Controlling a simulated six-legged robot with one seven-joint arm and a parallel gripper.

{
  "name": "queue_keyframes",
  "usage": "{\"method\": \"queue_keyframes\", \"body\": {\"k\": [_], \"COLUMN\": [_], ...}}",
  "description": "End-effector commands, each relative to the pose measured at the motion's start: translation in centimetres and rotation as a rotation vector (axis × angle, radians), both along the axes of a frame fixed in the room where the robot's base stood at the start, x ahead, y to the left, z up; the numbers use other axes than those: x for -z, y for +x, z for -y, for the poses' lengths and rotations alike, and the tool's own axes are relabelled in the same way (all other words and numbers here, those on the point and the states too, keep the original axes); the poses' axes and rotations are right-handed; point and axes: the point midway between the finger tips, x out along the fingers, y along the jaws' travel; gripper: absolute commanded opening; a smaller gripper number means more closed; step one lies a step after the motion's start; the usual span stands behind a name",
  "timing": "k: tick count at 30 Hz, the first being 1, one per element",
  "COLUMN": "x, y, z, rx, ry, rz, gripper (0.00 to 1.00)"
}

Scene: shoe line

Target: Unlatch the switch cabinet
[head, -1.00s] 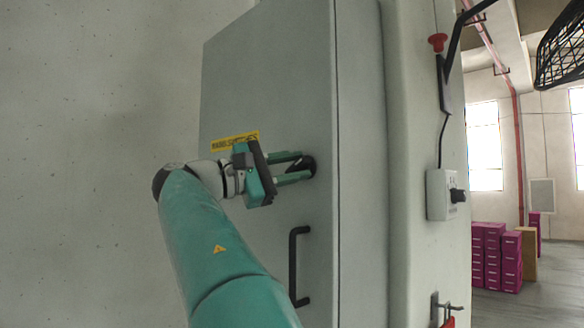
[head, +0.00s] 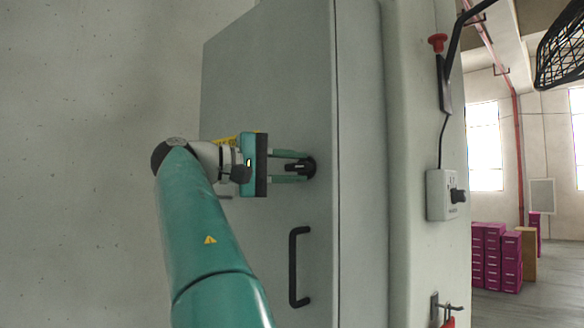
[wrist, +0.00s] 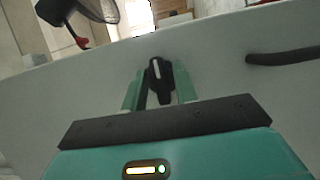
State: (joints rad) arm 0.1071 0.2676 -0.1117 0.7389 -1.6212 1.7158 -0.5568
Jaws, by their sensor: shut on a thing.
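The grey switch cabinet (head: 275,75) has a closed door with a round black latch knob (head: 308,167) near its right edge. My gripper (head: 297,167) reaches the knob from the left, its two green fingers shut on the knob's raised grip. In the wrist view the latch knob (wrist: 158,76) sits between the fingertips, with a light stripe along its grip. My gripper (wrist: 158,90) partly hides the knob in both views. A black bar handle (head: 295,266) is fixed below the knob. The handle also shows in the wrist view (wrist: 285,56).
A yellow warning label (head: 224,140) is mostly hidden behind my gripper. Right of the cabinet are a red button (head: 437,42) and a grey switch box (head: 442,194). Purple boxes (head: 490,255) stand on the floor far right. A concrete wall (head: 90,150) lies left.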

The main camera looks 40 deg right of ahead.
Motion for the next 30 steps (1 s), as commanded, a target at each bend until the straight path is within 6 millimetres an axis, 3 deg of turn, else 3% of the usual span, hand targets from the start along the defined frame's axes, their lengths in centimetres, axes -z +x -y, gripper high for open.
{"method": "queue_keyframes", "body": {"k": [8,9,10,22,30], "x": [0.0,0.0,0.0,0.0,0.0], "y": [0.0,0.0,0.0,0.3,2.2], "z": [0.0,0.0,0.0,-0.6,-5.3], "rx": [0.001,0.001,0.001,-0.001,-0.005], "ry": [0.000,-0.001,-0.001,-0.001,-0.002], "rz": [0.001,0.001,0.001,0.000,0.000], "gripper": [0.06,0.31,0.36,0.36,0.36]}}
